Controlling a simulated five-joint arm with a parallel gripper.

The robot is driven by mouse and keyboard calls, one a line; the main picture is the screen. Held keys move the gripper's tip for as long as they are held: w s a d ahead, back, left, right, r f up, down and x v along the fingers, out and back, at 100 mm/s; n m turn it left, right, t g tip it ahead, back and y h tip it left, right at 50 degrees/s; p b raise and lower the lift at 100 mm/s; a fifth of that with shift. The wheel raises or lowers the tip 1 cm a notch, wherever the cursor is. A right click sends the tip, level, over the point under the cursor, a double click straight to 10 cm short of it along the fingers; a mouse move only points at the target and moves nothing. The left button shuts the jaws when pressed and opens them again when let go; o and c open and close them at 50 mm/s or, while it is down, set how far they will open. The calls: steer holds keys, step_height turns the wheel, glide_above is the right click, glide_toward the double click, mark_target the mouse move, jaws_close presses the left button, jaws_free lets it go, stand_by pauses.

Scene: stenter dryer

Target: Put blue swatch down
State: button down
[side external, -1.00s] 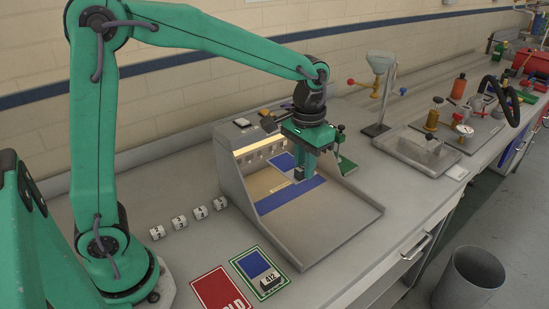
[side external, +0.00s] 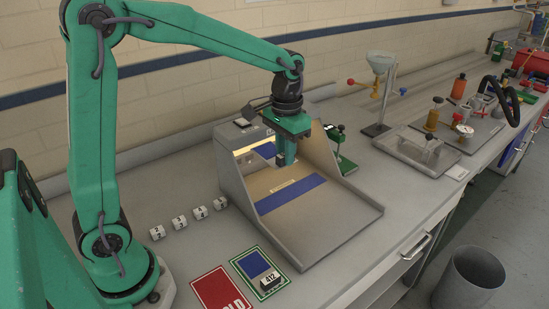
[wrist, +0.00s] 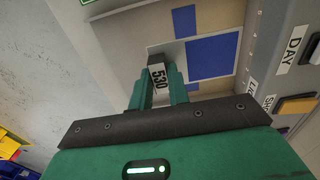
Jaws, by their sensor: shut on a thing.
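My gripper (side external: 284,163) is shut on a tag marked 530, which also shows between the fingers in the wrist view (wrist: 157,76). The tag appears to be at the edge of a grey-bordered blue swatch (wrist: 212,56). The held swatch shows partly behind my gripper in the side view (side external: 266,149), above the floor of the grey light booth (side external: 345,237). A blue strip (side external: 290,194) lies across the booth floor; the held swatch hides part of it in the wrist view. Another blue swatch (side external: 253,262), with a tag marked 412, lies on a green-bordered card (side external: 241,256) on the bench.
A red card (side external: 219,288) lies left of the green-bordered card. Several small white marked cubes (side external: 179,223) stand in a row left of the booth. The booth walls rise close around my gripper. A green stand (side external: 341,150) is behind the right wall.

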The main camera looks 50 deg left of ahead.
steer(key=s+d+f, duration=0.3)
steer(key=s+d, duration=0.1)
steer(key=d, duration=0.4)
steer(key=s+d+f, duration=0.3)
steer(key=s+d, duration=0.1)
steer(key=d, duration=0.5)
steer(key=shift+f+n, duration=0.2)
steer(key=shift+n, duration=0.2)
steer(key=shift+d, duration=0.1)
glide_above(305, 237)
step_height(305, 237, down, 7)
steer(key=shift+w, duration=0.1)
steer(key=shift+f, duration=0.1)
steer(key=shift+f, duration=1.7)
steer(key=shift+f, duration=0.15)
